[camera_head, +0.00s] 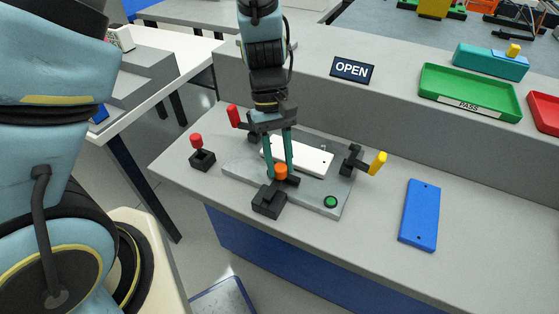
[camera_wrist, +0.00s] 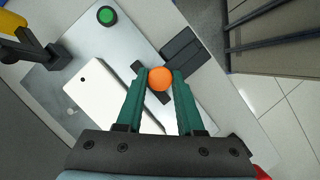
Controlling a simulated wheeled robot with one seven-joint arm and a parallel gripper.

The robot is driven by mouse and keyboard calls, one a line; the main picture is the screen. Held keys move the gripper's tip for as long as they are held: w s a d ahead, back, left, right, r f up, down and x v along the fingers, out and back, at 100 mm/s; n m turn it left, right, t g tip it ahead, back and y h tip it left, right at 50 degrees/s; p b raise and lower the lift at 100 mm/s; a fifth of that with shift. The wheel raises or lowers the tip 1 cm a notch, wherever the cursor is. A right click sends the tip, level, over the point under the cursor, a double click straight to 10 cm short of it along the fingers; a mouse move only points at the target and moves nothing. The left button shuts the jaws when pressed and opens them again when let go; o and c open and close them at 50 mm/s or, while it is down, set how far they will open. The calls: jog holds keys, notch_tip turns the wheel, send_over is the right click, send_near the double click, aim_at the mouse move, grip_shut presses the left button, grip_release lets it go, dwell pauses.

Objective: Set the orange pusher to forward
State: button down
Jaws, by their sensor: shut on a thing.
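The orange pusher (camera_head: 281,171) has a round orange knob on a black base (camera_head: 268,202) at the front edge of a grey fixture plate (camera_head: 240,171). In the wrist view the orange knob (camera_wrist: 160,78) sits between the green fingertips. My gripper (camera_head: 281,170) points down from above and is shut on the knob. In the wrist view my gripper (camera_wrist: 160,82) has one finger on each side of the knob. A white plate (camera_head: 313,159) lies on the fixture behind the pusher, partly hidden by my fingers.
A red-handled clamp (camera_head: 234,116) and a yellow-handled clamp (camera_head: 377,163) flank the fixture. A red-knobbed lever (camera_head: 197,142) stands left, a green button (camera_head: 331,202) front right. A blue plate (camera_head: 419,215) lies right. An OPEN sign (camera_head: 352,69) and green PASS tray (camera_head: 469,92) are behind.

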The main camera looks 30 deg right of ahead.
jog(key=w+d, duration=0.1)
jog(key=w+d+p, duration=0.1)
jog(key=d, duration=0.1)
jog(key=shift+w+d, duration=0.15)
jog(key=shift+d, duration=0.15)
jog(key=c, duration=0.5)
grip_release()
jog(key=b+v, duration=0.1)
jog(key=v, duration=0.9)
jog(key=shift+w+r+b, duration=0.15)
jog(key=shift+r+b, duration=0.15)
jog(key=shift+r, duration=0.1)
